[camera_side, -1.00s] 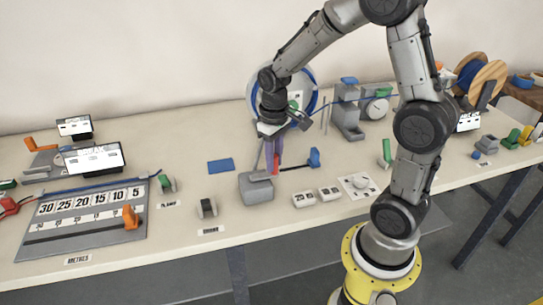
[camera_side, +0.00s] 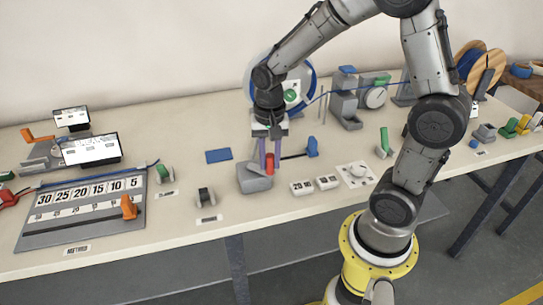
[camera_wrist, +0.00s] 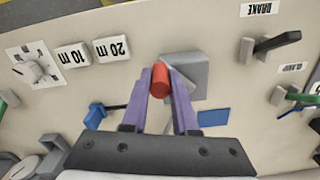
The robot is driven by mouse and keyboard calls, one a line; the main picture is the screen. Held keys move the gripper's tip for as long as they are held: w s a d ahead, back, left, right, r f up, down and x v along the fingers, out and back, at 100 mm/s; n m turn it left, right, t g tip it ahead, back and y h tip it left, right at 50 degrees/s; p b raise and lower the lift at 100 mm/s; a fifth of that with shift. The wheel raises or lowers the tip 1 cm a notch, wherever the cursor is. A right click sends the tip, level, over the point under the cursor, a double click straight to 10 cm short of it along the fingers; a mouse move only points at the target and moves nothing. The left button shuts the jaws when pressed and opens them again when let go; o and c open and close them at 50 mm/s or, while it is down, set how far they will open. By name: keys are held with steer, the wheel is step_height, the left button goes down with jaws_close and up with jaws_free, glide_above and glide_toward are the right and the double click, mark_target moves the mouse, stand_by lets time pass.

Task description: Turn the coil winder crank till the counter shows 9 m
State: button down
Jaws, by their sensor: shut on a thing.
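A red upright handle (camera_side: 269,160) stands at a squat grey block (camera_side: 255,180) near the middle of the bench; it looks like the crank grip. My gripper (camera_side: 270,160) points down over it, with its purple fingers shut on the handle. In the wrist view, the red handle (camera_wrist: 160,78) sits between the fingertips, and part of the grey block (camera_wrist: 190,72) shows beside it. A large white disc with a blue rim (camera_side: 308,80), perhaps the winder's reel, stands behind my arm, partly hidden. I cannot make out a counter reading.
Blocks marked 20 m (camera_side: 301,188) and 10 m (camera_side: 327,182) lie to the right. A blue-ended lever (camera_side: 312,147) is close beside the gripper. A round dial (camera_side: 375,97) stands behind. A ruled board (camera_side: 80,212) and two screens (camera_side: 90,149) are at left. A blue pad (camera_side: 218,156) lies flat nearby.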

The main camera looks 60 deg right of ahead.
steer(key=shift+w+a+r+m, duration=0.1)
steer(key=shift+a+m, duration=0.1)
steer(key=shift+m, duration=0.3)
steer(key=c, duration=0.7)
jaws_free()
step_height(320, 180, up, 14)
steer(key=shift+f, duration=0.1)
stand_by(1.2)
